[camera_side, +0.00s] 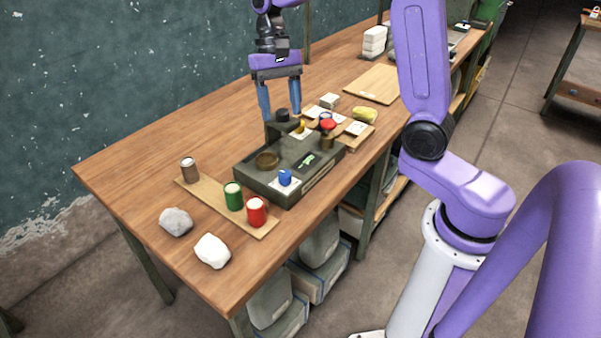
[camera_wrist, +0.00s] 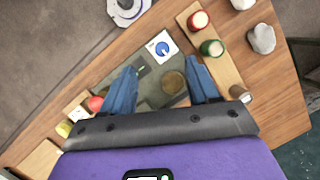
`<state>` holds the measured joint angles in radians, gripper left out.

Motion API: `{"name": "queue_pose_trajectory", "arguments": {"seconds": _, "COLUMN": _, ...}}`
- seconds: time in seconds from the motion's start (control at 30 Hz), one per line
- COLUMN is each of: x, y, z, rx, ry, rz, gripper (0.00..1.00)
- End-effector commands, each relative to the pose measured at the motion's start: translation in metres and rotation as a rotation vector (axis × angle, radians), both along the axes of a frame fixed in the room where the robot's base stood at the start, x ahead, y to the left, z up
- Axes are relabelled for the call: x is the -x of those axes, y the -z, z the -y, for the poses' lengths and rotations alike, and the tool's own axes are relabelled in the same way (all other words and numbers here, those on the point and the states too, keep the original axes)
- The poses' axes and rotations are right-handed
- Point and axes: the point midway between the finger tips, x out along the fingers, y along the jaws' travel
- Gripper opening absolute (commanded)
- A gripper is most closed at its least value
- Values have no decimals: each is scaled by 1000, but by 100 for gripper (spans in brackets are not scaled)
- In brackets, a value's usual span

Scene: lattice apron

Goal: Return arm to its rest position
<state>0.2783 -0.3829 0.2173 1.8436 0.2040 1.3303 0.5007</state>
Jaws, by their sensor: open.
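My gripper (camera_side: 282,115) points down over the back of a dark grey tray-like block (camera_side: 250,188) on the wooden table. Its two blue fingers are apart, and I see nothing held between them. A dark cylinder stands close to the fingertips in the side view; I cannot tell whether they touch it. In the wrist view my gripper (camera_wrist: 162,68) is spread over the same block (camera_wrist: 130,62), with a round brown dish (camera_wrist: 173,82) between and below the fingers. A blue piece (camera_side: 285,177) sits on a white card on the block's front part.
A wooden strip (camera_side: 219,212) holds a brown, a green and a red can. A grey rock (camera_side: 176,222) and a white rock (camera_side: 212,251) lie at the front left. A board with cards, a red item and a yellow item (camera_side: 365,115) is behind right.

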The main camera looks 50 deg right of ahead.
Motion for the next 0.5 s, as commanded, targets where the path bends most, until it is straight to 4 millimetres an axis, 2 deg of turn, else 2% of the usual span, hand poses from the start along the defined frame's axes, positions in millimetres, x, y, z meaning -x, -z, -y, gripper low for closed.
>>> {"name": "queue_pose_trajectory", "arguments": {"seconds": 0.2, "x": 40, "y": 2, "z": -22, "rx": 7, "ry": -267, "rz": 67, "gripper": 60}}
{"name": "queue_pose_trajectory", "arguments": {"seconds": 0.5, "x": 99, "y": 8, "z": -38, "rx": 1, "ry": -636, "rz": 157, "gripper": 60}}
